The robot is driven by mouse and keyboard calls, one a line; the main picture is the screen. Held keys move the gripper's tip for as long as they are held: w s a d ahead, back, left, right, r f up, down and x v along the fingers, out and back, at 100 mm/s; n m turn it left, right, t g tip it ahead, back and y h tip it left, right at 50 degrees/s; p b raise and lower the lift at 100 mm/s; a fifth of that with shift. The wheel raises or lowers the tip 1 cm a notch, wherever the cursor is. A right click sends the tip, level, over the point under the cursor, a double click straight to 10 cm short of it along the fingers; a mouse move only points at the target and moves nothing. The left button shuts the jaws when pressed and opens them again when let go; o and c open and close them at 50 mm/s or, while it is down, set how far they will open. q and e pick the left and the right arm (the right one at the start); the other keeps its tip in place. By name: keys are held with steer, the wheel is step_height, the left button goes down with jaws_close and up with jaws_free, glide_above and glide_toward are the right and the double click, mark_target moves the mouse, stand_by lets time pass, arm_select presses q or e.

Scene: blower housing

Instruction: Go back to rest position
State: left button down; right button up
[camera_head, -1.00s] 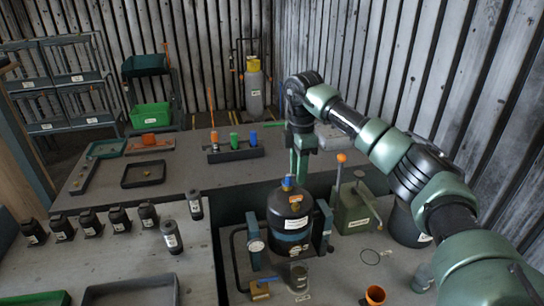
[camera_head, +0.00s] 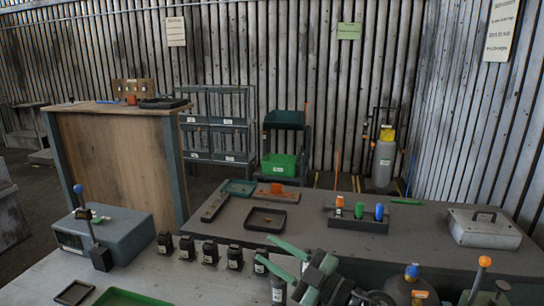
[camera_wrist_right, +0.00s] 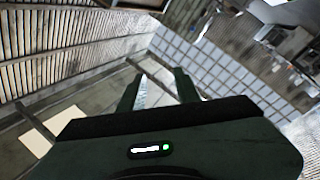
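My right gripper (camera_head: 264,248) shows low in the middle of the head view, its two green fingers spread apart and pointing left. It appears above the near bench, in front of the row of black blocks (camera_head: 210,251). In the right wrist view the two fingers (camera_wrist_right: 159,75) stand apart with nothing between them. The gripper is open and empty. A dark round housing (camera_head: 403,288) with a blue top is partly cut off at the bottom edge. My left gripper is not in view.
The dark bench (camera_head: 320,232) holds a black tray (camera_head: 266,218), a rack with orange, green and blue pieces (camera_head: 360,217) and a grey case (camera_head: 484,228). A grey box with a blue-knobbed lever (camera_head: 110,232) stands left. An orange-knobbed lever (camera_head: 484,262) stands lower right.

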steer(key=d+f+m+t+h, duration=0.5)
steer(key=d+m+t+h, duration=0.3)
steer(key=d+m+h, duration=0.5)
steer(key=s+d+f+m+g+h, duration=0.5)
steer(key=s+d+f+g, duration=0.1)
steer(key=s+f, duration=0.6)
steer(key=s+d+f+g+y, duration=0.1)
steer(key=s+f+g, duration=0.45)
steer(key=s, duration=0.45)
steer(key=s+f+g, duration=0.4)
steer(key=s+f, duration=0.3)
steer(key=s, duration=0.4)
step_height(320, 180, down, 26)
steer(key=s+n+g+b, duration=0.1)
steer(key=b, duration=0.1)
steer(key=s+d+f+g+b, duration=0.1)
steer(key=s+d+f, duration=0.2)
steer(key=s+f, duration=1.4)
steer(key=shift+s+f, duration=0.15)
steer(key=shift+f, duration=0.45)
steer(key=shift+s+d+g, duration=0.1)
steer(key=shift+g, duration=0.15)
